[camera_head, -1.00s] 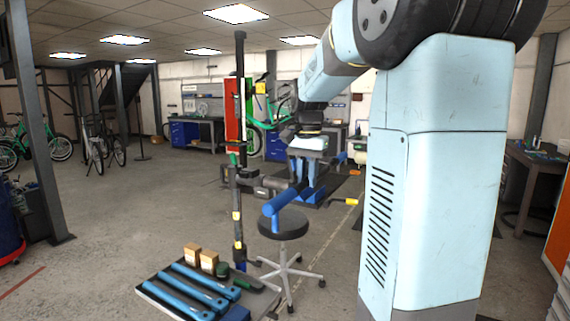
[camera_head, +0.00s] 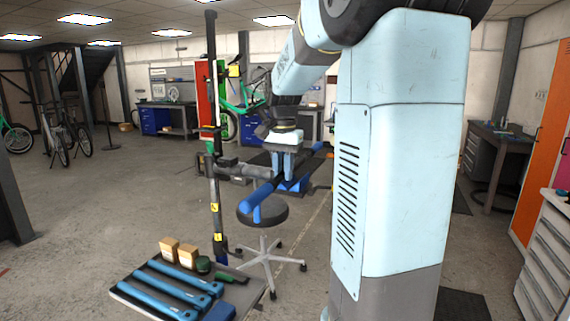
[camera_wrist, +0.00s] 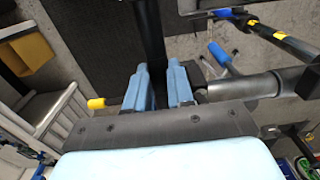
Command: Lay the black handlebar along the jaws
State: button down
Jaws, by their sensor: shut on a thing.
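The black handlebar (camera_wrist: 149,28) shows in the wrist view as a dark tube between my two pale-blue fingers, running away toward the top edge. My gripper (camera_wrist: 160,88) is shut on it. In the head view my gripper (camera_head: 286,165) holds it beside the repair stand. A slanting bar with blue ends there seems to be part of it, but I cannot tell clearly. The stand's grey clamp (camera_head: 238,170) reaches right from the post toward my gripper. It also shows in the wrist view (camera_wrist: 242,87), just right of my fingers. The jaw opening is hidden, and contact cannot be told.
The black stand post (camera_head: 215,195) rises left of my gripper. A black stool (camera_head: 264,210) stands below. A low tray (camera_head: 130,290) with blue tools and small boxes lies at front left. Open floor (camera_head: 100,210) is at left.

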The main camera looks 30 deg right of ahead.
jog(key=shift+f, duration=1.6)
jog(key=c, duration=0.9)
grip_release()
notch_tip(320, 180, up, 14)
jog(key=s+a+f+n+t, duration=0.2)
jog(key=s+a+f+n, duration=0.3)
jog(key=s, duration=0.5)
jog(key=s+a+f+n+t, duration=0.3)
jog(key=s+a+f+n, duration=0.2)
jog(key=s, duration=0.6)
jog(key=shift+a+f+t, duration=0.3)
jog(key=shift+a+f, duration=0.35)
jog(key=shift+a, duration=0.45)
